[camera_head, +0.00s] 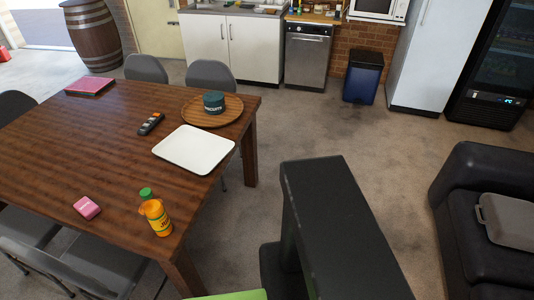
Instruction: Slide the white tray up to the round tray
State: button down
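The white tray (193,150) is a flat rectangle with rounded corners. It lies empty near the right edge of the brown wooden table (110,145). The round tray (192,112) is wooden and lies just beyond it, towards the table's far right corner. A dark green tin (214,102) stands on the round tray. The two trays are very close, with what looks like a narrow strip of table between them. My gripper is not in view. A black part of my own body fills the lower middle, right of the table.
A remote (151,124) lies left of the white tray. An orange bottle (155,213) and a pink box (87,208) are at the near end. A red-pink flat item (89,86) lies far left. Grey chairs surround the table.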

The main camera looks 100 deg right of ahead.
aim_at(198, 151)
jog(key=z, duration=0.1)
jog(key=k, duration=0.8)
jog(key=u, duration=1.95)
jog(key=i, duration=1.35)
jog(key=z, duration=4)
jog(key=i, duration=1.05)
jog(key=u, duration=0.1)
